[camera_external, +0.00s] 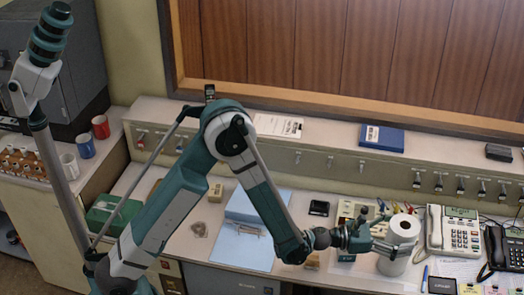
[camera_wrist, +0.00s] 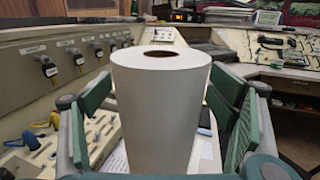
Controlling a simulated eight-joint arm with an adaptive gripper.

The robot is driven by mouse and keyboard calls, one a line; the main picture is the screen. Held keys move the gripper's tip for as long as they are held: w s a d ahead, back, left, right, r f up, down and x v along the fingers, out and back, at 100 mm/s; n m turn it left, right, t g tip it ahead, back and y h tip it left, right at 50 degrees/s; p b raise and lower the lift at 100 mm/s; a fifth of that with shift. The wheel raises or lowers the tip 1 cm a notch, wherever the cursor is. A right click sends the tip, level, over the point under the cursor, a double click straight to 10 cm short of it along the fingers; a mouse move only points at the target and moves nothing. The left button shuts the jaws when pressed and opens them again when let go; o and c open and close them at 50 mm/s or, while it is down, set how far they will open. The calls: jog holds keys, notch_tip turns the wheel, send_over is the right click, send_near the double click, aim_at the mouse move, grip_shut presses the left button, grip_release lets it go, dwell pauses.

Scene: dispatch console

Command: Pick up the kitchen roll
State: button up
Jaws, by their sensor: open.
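The kitchen roll (camera_external: 402,232) is a white upright cylinder with a dark core hole, standing on the desk right of centre in the external view. In the wrist view the roll (camera_wrist: 160,110) fills the middle of the picture. My gripper (camera_external: 392,246) is at the roll's left side in the external view. In the wrist view its two green-padded fingers (camera_wrist: 166,125) are open, one on each side of the roll. A narrow gap shows at the right finger; contact at the left finger is hard to tell. The roll's base is hidden there.
A white telephone (camera_external: 452,232) and a black telephone (camera_external: 504,250) stand right of the roll. Yellow and blue connectors (camera_wrist: 35,135) lie left of it in the wrist view. A switch panel (camera_wrist: 60,70) rises behind. A light blue folder (camera_external: 242,245) lies farther left on the desk.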

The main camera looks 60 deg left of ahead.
jog(key=c, duration=1.3)
jog(key=shift+r, duration=0.15)
jog(key=shift+r+p, duration=1.3)
jog(key=shift+r, duration=3.55)
